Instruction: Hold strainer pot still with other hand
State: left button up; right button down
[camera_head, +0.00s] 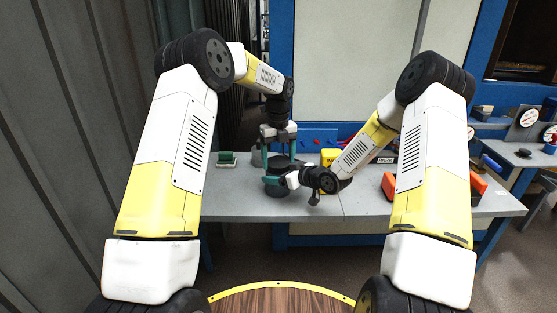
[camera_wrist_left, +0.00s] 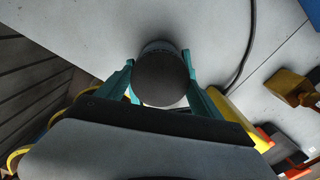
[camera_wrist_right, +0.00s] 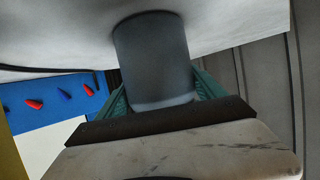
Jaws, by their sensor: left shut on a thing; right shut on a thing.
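The strainer pot, a dark grey cylinder (camera_head: 278,162), stands on the grey table towards its left part. My left gripper (camera_head: 278,156) comes down from above with teal fingers on both sides of the pot's upper part; in the left wrist view the round dark top (camera_wrist_left: 160,78) sits between them. My right gripper (camera_head: 272,181) reaches in from the right, low down, and is shut on the pot's side. In the right wrist view the smooth grey cylinder wall (camera_wrist_right: 153,55) fills the space between its fingers. The pot looks upright.
A green and white block (camera_head: 226,159) lies to the left on the table (camera_head: 235,200). A yellow object (camera_head: 329,156) stands behind my right forearm, and an orange object (camera_head: 388,186) is to the right. The table's front left is clear.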

pick_arm(q)
jog(key=n, duration=1.6)
jog(key=shift+r, duration=0.1)
jog(key=o, duration=1.5)
jog(key=shift+o, duration=0.2)
